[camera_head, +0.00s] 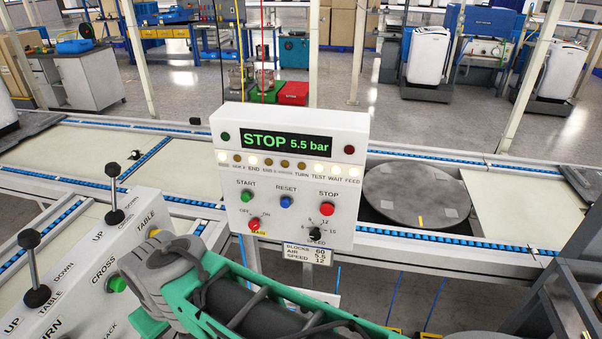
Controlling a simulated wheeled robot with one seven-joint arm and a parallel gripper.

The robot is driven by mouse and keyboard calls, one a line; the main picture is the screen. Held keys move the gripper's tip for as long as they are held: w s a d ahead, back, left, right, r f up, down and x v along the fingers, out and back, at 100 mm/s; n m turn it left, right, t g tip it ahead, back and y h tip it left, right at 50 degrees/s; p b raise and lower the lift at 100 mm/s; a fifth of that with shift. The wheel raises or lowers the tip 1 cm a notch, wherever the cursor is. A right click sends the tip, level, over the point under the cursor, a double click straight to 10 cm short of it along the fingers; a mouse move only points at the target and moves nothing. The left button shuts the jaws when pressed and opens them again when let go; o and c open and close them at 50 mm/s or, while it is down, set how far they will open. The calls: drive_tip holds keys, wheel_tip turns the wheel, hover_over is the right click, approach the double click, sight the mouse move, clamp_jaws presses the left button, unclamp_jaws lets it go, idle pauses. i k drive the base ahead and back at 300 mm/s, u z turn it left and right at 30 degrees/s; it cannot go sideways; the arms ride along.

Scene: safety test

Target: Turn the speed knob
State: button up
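The black speed knob (316,234) is at the lower right of the white control panel (230,135), above the word SPEED. Dial marks including 12 and 15 ring it; I cannot tell which mark its pointer faces. The display (286,143) reads STOP 5.5 bar. A label plate (306,254) below lists blocks 60, air 5.5 and speed 12. My grey and teal arm crosses the bottom of the view, below and left of the knob. No gripper fingers show. Nothing visible touches the knob.
Green START (246,195), blue RESET (286,202) and red STOP (327,209) buttons sit above the knob; a red OFF/ON switch (254,225) is to its left. A lever console (70,275) stands at lower left. A conveyor with a round turntable (405,190) lies behind.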

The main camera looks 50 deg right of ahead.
sight(314, 235)
drive_tip(key=z, duration=0.95)
drive_tip(key=k, duration=0.2)
drive_tip(key=z, duration=1.75)
drive_tip(key=k, duration=0.95)
drive_tip(key=u, duration=1.6)
drive_tip(key=i, duration=0.5)
drive_tip(key=u, duration=0.05)
